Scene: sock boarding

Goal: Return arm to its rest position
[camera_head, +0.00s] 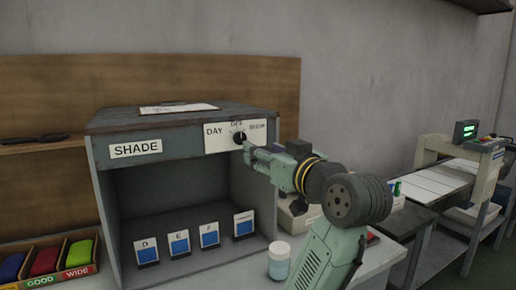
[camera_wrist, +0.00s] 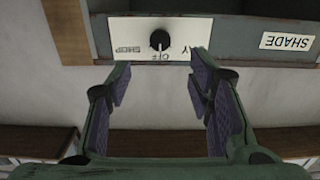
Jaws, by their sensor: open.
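My gripper (camera_head: 250,152) is stretched out at the upper front right of the grey shade cabinet (camera_head: 96,190). In the wrist view my gripper (camera_wrist: 158,95) is open, with its purple-padded fingers apart and nothing between them. The black dial (camera_head: 239,138) on the white DAY / OFF panel (camera_head: 217,145) is just past the fingertips. The dial (camera_wrist: 160,40) also shows ahead of the gap in the wrist view. I cannot tell whether a fingertip touches the panel.
Several blue cards, one marked D (camera_head: 146,251), stand inside the cabinet. A lidded jar (camera_head: 279,262) stands on the bench by my arm. Coloured bins (camera_head: 42,281) are at the lower left. A machine with a green display (camera_head: 467,131) is at the right.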

